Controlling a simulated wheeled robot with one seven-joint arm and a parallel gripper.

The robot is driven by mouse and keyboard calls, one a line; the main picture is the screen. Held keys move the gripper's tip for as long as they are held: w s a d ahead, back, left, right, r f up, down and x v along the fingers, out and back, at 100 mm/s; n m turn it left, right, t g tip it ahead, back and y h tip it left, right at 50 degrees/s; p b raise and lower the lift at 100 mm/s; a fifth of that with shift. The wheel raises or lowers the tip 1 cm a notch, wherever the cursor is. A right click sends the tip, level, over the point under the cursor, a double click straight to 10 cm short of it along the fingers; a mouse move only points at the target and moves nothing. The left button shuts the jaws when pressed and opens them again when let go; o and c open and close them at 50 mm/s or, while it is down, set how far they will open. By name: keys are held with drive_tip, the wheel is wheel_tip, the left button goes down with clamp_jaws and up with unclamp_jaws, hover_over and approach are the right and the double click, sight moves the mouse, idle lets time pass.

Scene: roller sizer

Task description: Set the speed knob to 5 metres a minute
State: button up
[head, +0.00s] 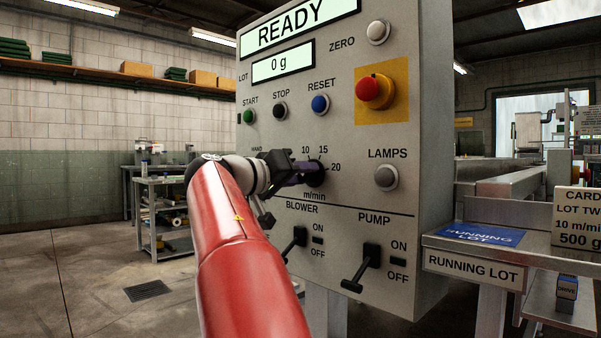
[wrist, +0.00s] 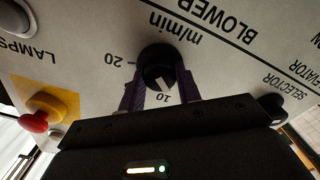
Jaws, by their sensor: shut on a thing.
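The black speed knob (head: 317,178) sits on the grey panel above the "m/min" label, with 10, 15 and 20 legible around it in the head view. My gripper (head: 303,174) reaches it from the left. In the wrist view, the knob (wrist: 157,66) is between the two purple fingers of my gripper (wrist: 160,88), which are shut on it. A white mark shows on the knob close to the 10; its exact setting is hard to tell. The 5 mark is hidden in both views.
The display (head: 300,24) reads READY and the lot display (head: 283,63) 0 g. Start, stop and reset buttons sit above the knob. A red emergency button (head: 374,91) is upper right. Blower (head: 294,240) and pump (head: 362,268) levers are below. A card (head: 577,218) mentions 10 m/min.

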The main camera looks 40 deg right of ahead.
drive_tip(key=n+p, duration=0.1)
drive_tip(key=n, duration=0.3)
drive_tip(key=shift+n, duration=0.4)
idle(0.4)
drive_tip(key=o, duration=1)
drive_tip(key=shift+c, duration=0.2)
drive_tip(key=a, duration=0.8)
drive_tip(key=shift+s, duration=0.3)
drive_tip(key=shift+d, duration=0.1)
